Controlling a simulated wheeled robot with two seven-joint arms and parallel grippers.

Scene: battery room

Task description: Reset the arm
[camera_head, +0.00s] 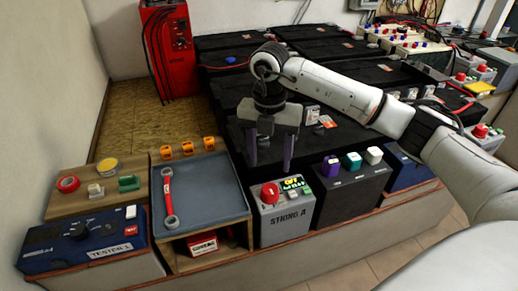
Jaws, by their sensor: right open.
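My right arm comes in from the right side of the head view. My right gripper (270,152) hangs pointing down, with its two dark fingers apart and nothing between them. It is in front of the black batteries and appears above and behind the grey STRING A box (285,219), which has a red knob. My left gripper does not show.
A grey-blue tray (213,196) with a red wrench (169,200) lies left of the gripper. A blue tester (80,240) stands at the far left. A black box (345,196) with coloured knobs stands right. A red cabinet (168,47) is at the back.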

